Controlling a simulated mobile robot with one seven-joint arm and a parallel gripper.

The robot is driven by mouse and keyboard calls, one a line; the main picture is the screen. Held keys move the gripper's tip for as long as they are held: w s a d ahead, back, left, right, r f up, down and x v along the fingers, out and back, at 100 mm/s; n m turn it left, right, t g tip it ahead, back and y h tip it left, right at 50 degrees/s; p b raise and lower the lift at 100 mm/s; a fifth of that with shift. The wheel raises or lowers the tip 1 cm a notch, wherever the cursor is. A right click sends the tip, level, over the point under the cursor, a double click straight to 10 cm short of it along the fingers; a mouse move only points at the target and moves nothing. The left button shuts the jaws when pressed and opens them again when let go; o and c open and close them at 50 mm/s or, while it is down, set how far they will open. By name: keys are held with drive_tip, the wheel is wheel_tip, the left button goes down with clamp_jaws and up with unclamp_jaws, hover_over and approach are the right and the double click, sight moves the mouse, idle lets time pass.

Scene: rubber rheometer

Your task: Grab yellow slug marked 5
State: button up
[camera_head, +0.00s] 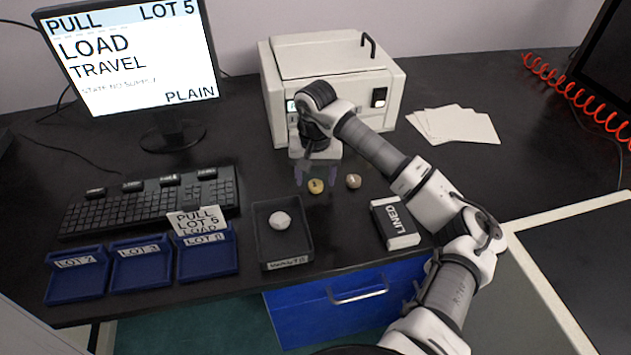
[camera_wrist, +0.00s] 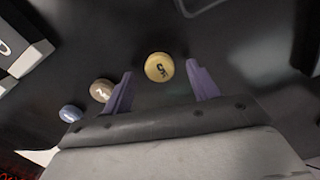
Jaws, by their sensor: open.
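The yellow slug marked 5 (camera_wrist: 159,67) lies on the dark bench top and shows between my fingertips in the wrist view. It also shows in the head view (camera_head: 316,186), just below my gripper (camera_head: 316,172). In the wrist view my gripper (camera_wrist: 158,85) is open and empty, with one purple finger on each side of the slug. The slug is apart from both fingers. A tan slug (camera_wrist: 102,90) lies just outside the left finger and shows in the head view too (camera_head: 353,181). A blue slug (camera_wrist: 70,113) lies farther left in the wrist view.
A dark tray (camera_head: 262,240) holding a pale round piece stands left of the slugs. A box labelled LINED (camera_head: 396,222) stands to their right. The white instrument (camera_head: 330,75) is behind my gripper. Blue lot trays (camera_head: 140,281) and a keyboard (camera_head: 150,203) are at left.

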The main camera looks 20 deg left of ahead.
drive_tip(key=shift+f, duration=0.7)
drive_tip(key=shift+c, duration=0.5)
drive_tip(key=c, duration=1)
drive_tip(key=shift+o, duration=0.2)
drive_tip(key=shift+r, duration=0.1)
